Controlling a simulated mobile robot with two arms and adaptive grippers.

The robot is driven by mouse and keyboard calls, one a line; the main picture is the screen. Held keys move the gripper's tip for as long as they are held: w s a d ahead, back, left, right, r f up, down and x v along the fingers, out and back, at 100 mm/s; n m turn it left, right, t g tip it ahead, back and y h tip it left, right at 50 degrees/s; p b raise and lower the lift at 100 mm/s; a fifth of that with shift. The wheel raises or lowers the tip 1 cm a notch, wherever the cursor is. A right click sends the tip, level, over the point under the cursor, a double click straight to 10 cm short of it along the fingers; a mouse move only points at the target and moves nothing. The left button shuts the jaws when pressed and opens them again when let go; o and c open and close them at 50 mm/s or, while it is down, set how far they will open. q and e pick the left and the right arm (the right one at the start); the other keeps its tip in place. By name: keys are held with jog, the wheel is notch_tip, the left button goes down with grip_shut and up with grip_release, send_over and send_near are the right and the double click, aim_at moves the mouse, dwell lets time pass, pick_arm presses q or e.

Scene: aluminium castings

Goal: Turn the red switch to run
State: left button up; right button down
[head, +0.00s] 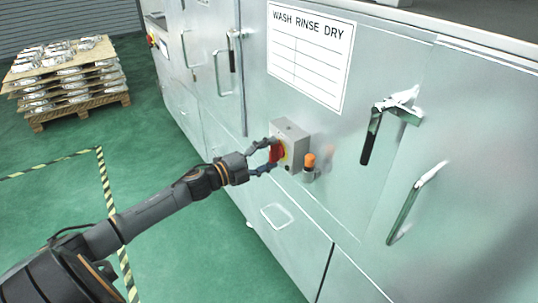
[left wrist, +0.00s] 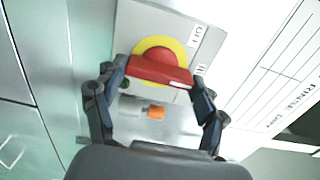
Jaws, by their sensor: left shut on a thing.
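The red switch (head: 276,153) has a yellow ring and sits on a grey box (head: 291,131) on the front of the steel machine. In the left wrist view the red handle (left wrist: 160,70) lies across the yellow ring (left wrist: 160,46), between my fingers. My left gripper (head: 267,158) is shut on the red handle, one finger at each end; it also shows in the left wrist view (left wrist: 160,82). Lettering on the box beside the ring is only partly readable. My right gripper is in neither view.
An orange-capped part (head: 309,161) sticks out just right of the switch box. Door handles (head: 371,137) stand out from the machine front farther right. A pallet of castings (head: 66,80) stands at the back left on open green floor.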

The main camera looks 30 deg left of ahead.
pick_arm(q)
jog(key=o, duration=1.2)
jog(key=shift+c, duration=0.2)
jog(key=shift+s+a+f, duration=0.15)
jog(key=shift+s+a, duration=0.05)
jog(key=shift+s, duration=0.3)
jog(key=v, duration=1.1)
